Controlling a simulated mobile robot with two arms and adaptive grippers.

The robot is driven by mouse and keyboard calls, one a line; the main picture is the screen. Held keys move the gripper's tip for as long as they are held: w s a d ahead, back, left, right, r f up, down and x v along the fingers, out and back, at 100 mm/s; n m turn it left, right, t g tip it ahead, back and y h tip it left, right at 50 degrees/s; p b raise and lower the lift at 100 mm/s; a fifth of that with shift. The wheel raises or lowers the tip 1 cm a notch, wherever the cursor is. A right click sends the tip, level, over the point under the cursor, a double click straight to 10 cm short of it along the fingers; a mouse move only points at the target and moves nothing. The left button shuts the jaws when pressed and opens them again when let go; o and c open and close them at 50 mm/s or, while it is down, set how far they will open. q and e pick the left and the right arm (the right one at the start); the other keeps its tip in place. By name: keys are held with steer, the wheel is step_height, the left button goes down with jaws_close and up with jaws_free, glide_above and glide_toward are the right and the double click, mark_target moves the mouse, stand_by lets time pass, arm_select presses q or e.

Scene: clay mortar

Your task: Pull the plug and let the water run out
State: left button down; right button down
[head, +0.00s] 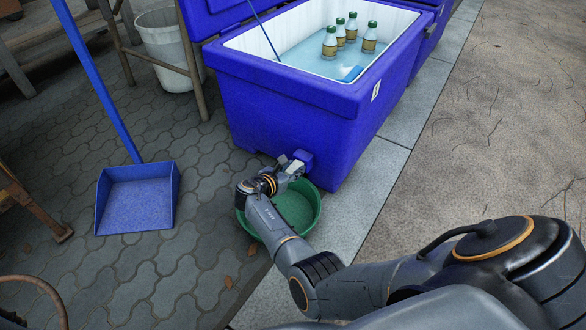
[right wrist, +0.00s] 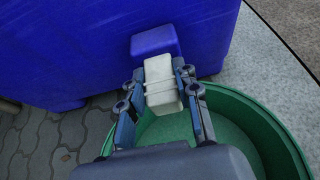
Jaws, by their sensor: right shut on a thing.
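A blue cooler (head: 290,112) stands open with pale water (head: 305,57) in it. A blue drain block (right wrist: 155,42) sticks out low on its front wall. My right gripper (right wrist: 160,98) is shut on the pale plug (right wrist: 161,82), with a finger on each side. The plug lies against or just in front of the drain block; I cannot tell how deep it sits. In the head view my right gripper (head: 289,168) is at the drain, above a green basin (head: 313,219). No running water shows. My left gripper is not in view.
Several green-capped bottles (head: 351,30) and a blue-and-white item (head: 352,73) are in the cooler. A blue dustpan (head: 138,200) stands on the paving at left. A white bucket (head: 165,45) is behind a wooden leg. Paving between dustpan and basin is mostly clear.

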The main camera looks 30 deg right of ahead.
steer(key=shift+a+r+p, duration=0.15)
steer(key=shift+a+p, duration=0.05)
steer(key=shift+p, duration=0.15)
steer(key=shift+s+a+p, duration=0.25)
steer(key=shift+a+p, duration=0.2)
steer(key=shift+s+a+p, duration=0.2)
steer(key=shift+a+p, duration=0.2)
steer(key=shift+a, duration=0.05)
steer(key=shift+s+a, duration=0.1)
steer(key=shift+a, duration=0.1)
steer(key=shift+a+f, duration=0.1)
steer(key=shift+f, duration=0.1)
steer(key=c, duration=1)
jaws_free()
steer(key=shift+o, duration=0.2)
